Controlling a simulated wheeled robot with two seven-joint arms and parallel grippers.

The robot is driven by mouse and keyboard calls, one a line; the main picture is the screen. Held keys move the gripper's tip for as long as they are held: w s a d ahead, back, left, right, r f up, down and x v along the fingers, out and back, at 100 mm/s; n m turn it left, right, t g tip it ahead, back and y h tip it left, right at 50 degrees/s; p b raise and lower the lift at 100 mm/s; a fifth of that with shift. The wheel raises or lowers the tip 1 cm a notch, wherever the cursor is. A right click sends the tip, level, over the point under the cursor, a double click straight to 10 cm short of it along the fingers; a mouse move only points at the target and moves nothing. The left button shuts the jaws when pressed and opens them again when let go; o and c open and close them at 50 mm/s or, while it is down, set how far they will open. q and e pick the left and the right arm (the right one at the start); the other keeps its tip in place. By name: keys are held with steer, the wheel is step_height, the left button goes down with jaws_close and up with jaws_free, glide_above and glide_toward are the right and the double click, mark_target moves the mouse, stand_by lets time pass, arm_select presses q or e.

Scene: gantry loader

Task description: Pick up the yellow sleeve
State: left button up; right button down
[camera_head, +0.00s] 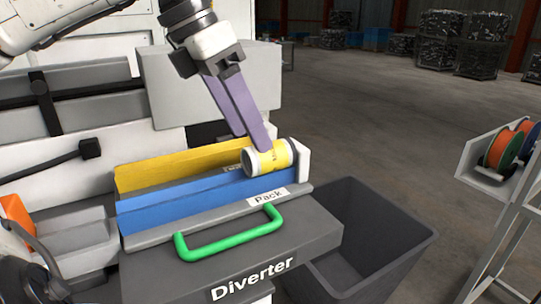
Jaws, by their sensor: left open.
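My right gripper is not in view.
A green handle (230,236) stands out in front of the channels. A dark open bin (378,235) is at the right of the diverter. A white rack with coloured spools (508,145) stands at the far right. Open floor lies behind.

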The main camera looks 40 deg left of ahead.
mark_target(269, 157)
arm_select(q)
steer(key=x, duration=0.5)
steer(key=shift+w+d+p, duration=0.3)
steer(key=shift+p, duration=0.1)
steer(key=c, duration=1.4)
